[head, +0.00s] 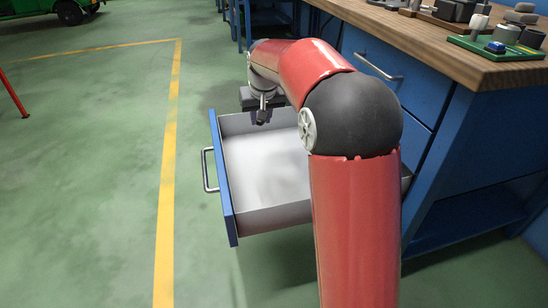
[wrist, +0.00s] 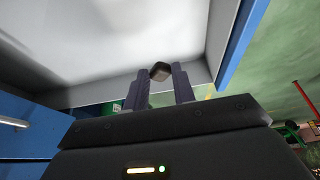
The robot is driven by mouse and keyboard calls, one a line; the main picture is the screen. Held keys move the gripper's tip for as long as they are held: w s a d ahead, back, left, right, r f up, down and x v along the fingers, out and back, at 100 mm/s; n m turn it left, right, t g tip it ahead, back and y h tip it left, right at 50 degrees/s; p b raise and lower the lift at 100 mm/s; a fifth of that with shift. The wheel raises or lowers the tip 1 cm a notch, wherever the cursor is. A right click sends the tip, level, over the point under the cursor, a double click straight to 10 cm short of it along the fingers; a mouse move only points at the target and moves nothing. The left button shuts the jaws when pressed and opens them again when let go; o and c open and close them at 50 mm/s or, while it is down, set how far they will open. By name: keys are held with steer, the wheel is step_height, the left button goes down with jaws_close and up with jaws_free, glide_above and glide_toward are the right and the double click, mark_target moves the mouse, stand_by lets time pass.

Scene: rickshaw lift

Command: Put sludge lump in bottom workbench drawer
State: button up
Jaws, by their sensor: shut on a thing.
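The sludge lump (wrist: 160,71) is a small dark brownish-grey piece between the two fingertips in the wrist view. My gripper (wrist: 161,84) is shut on it. In the head view my gripper (head: 262,112) is over the far side of the open drawer, and the lump cannot be told apart from the dark fingers there. The bottom workbench drawer (head: 226,192) is pulled out, with a blue front, a metal handle and a pale interior that looks empty where visible. My arm hides its right part. The drawer's pale inside also shows in the wrist view (wrist: 100,40).
The blue workbench (head: 425,165) stands at the right, with a closed upper drawer whose handle (head: 380,68) sticks out. Small parts and a green board (head: 497,47) lie on its wooden top.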

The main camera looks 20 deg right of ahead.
mark_target(262, 162)
step_height(262, 162, down, 14)
steer(key=shift+f+b, duration=0.15)
steer(key=shift+b, duration=1.1)
steer(key=shift+f, duration=0.1)
steer(key=o, duration=0.9)
steer(key=shift+o, duration=0.2)
steer(key=p+v, duration=0.2)
steer(key=v, duration=1)
steer(key=s+r, duration=0.3)
steer(key=s, duration=0.5)
steer(key=s+r, duration=0.3)
steer(key=s, duration=0.5)
steer(key=s+f+t, duration=0.1)
steer(key=s+f, duration=0.3)
steer(key=s, duration=1.2)
steer(key=shift+s+d, duration=0.25)
steer(key=shift+s, duration=0.1)
